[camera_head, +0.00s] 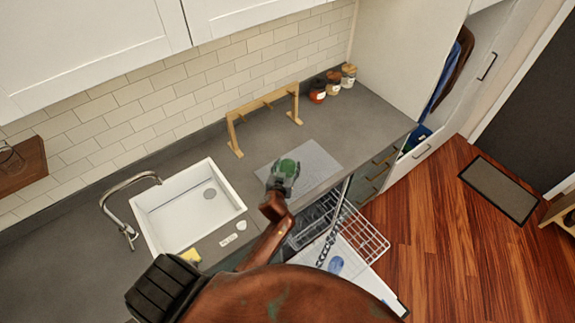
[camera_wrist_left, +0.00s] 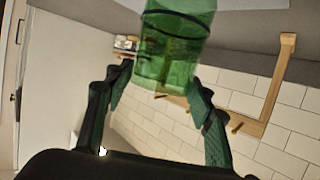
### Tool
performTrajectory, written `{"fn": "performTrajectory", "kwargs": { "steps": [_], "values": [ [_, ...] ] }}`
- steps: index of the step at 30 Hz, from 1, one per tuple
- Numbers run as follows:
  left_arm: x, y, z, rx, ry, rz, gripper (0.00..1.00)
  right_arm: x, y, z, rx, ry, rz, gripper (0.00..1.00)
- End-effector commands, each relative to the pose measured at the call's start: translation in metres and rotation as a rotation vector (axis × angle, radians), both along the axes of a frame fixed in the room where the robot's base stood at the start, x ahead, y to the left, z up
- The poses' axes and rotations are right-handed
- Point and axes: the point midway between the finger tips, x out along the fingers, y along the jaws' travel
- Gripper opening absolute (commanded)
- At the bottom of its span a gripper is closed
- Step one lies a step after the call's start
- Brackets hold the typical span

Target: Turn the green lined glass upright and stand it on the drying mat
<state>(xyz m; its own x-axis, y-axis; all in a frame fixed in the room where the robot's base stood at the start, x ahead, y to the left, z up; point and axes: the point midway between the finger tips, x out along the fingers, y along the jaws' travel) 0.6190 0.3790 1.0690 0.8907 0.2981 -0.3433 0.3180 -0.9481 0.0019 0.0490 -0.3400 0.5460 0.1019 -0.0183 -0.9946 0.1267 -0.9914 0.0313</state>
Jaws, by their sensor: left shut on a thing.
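The green lined glass (camera_wrist_left: 178,48) shows large in the left wrist view, clear green with dark lines around it. My left gripper (camera_wrist_left: 160,85) is shut on it, one finger on each side. In the head view the glass (camera_head: 289,166) and my left gripper (camera_head: 281,182) are over the pale grey drying mat (camera_head: 317,159) on the counter. I cannot tell whether the glass touches the mat, or which end is its mouth. My right gripper is not in view.
A wooden rack (camera_head: 263,104) stands behind the mat against the tiled wall. Several jars (camera_head: 333,83) stand at the back right. The white sink (camera_head: 188,207) and tap (camera_head: 126,205) are left. An open dishwasher rack (camera_head: 350,235) is below the counter edge.

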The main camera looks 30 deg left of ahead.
Motion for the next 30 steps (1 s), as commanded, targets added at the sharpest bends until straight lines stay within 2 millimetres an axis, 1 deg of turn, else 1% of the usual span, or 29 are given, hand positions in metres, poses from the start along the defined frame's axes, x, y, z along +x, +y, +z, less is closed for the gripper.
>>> {"fn": "performTrajectory", "kwargs": {
  "steps": [1, 3, 15, 18, 22, 30],
  "values": [
    [0.0, 0.0, -0.007, 0.001, -0.001, 0.0, 0.18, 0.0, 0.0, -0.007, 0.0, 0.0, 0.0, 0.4],
    [0.0, 0.0, -0.014, 0.001, -0.001, 0.0, 0.18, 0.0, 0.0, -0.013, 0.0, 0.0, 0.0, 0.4],
    [0.0, 0.0, -0.051, 0.001, -0.001, -0.001, 0.18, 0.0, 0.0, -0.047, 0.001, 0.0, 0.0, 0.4],
    [0.0, 0.0, -0.058, 0.002, 0.0, -0.002, 0.18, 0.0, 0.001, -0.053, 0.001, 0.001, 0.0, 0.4],
    [0.0, 0.0, -0.062, 0.001, -0.001, -0.001, 0.18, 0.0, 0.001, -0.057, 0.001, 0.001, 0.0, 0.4],
    [0.0, -0.001, -0.062, 0.0, -0.001, -0.001, 0.18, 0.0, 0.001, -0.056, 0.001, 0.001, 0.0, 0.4]
  ]
}}
